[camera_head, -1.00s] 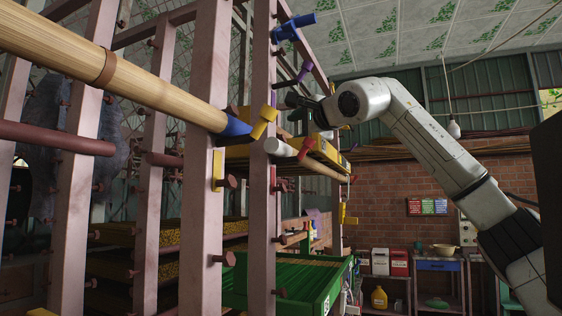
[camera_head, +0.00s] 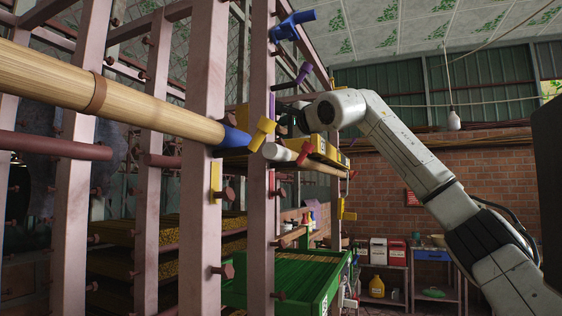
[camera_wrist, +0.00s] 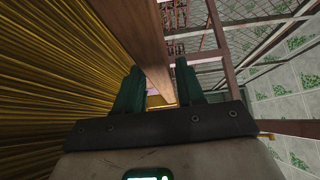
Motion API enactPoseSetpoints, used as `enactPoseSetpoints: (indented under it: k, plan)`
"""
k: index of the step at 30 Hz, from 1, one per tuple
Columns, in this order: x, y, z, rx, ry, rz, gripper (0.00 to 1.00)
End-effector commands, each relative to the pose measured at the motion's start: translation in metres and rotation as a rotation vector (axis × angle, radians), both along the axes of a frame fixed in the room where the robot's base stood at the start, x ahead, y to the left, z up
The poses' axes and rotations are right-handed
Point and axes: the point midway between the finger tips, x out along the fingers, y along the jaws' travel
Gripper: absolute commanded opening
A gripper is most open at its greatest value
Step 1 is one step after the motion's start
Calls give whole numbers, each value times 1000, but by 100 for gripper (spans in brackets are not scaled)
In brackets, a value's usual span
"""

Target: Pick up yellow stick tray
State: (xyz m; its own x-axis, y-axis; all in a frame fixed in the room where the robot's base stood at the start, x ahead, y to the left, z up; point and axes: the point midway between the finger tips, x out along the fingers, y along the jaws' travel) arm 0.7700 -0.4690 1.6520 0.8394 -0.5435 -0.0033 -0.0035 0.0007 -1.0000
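The yellow stick tray (camera_head: 325,148) sits on the rack at upper mid height, its outer end showing right of the nearest post. The post and a pale round bar hide part of it. Yellow sticks (camera_wrist: 55,75) fill the left of the wrist view. My gripper (camera_wrist: 158,68) is open, its two dark green fingers apart. A brown wooden edge runs between them, with a yellow strip at its near end; I cannot tell whether it is part of the tray. In the head view my gripper (camera_head: 287,122) is just above the tray, partly hidden by the post.
Pink rack posts (camera_head: 205,150) with protruding pegs stand close at left and centre. A thick bamboo pole (camera_head: 110,90) crosses the left. Open room lies to the right, before the brick wall (camera_head: 400,185).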

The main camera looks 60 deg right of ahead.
Motion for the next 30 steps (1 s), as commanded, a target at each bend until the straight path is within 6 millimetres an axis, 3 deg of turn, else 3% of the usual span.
enactPoseSetpoints:
  k: [12, 30]
  plan:
    - [0, 0, 0, 1, 1, 0, 0]
    - [0, 1, 6, -1, 0, 1, 0]
